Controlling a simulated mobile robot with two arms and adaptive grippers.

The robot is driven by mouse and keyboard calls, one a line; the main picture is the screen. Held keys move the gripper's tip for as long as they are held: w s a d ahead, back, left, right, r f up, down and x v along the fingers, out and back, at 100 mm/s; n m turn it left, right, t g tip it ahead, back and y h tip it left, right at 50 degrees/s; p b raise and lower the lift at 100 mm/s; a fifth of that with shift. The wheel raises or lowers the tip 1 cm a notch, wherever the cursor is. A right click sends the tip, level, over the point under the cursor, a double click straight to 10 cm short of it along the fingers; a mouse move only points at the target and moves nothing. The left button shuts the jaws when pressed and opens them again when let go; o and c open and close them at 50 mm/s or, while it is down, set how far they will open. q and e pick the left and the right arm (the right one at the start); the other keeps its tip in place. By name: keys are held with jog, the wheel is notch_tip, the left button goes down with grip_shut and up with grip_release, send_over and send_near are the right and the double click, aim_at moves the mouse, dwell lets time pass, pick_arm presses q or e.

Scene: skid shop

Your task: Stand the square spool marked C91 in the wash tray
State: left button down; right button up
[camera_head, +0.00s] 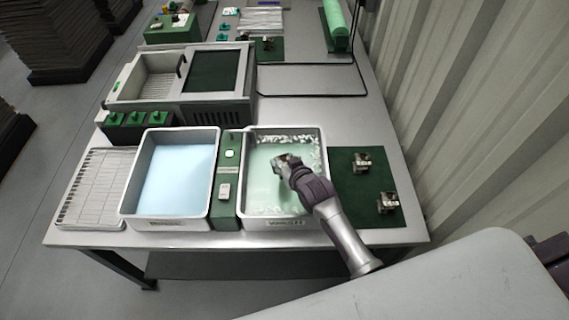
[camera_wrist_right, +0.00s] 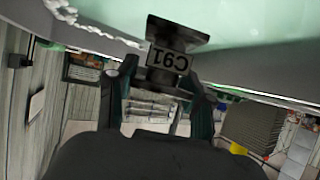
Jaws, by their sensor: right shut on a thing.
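My right gripper (camera_head: 292,172) reaches in from the lower right over the foamy, pale green tray (camera_head: 323,190). It is shut on a dark square spool (camera_head: 281,160). In the right wrist view the spool (camera_wrist_right: 178,35) sits between the fingertips (camera_wrist_right: 170,88), and its label reads C91. Pale green liquid shows behind the spool there. I cannot tell whether the spool touches the liquid or tray floor. The tray's front label is too small to read. My left gripper is not in view.
A tray of light blue liquid (camera_head: 133,190) stands to the left, beyond a green control strip (camera_head: 228,207). A dark green mat (camera_head: 352,193) on the right holds two small spools (camera_head: 388,203). A wire rack (camera_head: 95,190) lies far left. A machine (camera_head: 217,108) stands behind.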

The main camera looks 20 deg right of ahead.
jog(key=shift+f, duration=0.7)
jog(key=shift+f+b, duration=0.35)
jog(key=shift+f, duration=0.3)
jog(key=o, duration=1.3)
jog(key=shift+r, duration=0.2)
jog(key=v, duration=1.2)
jog(key=shift+r, duration=0.45)
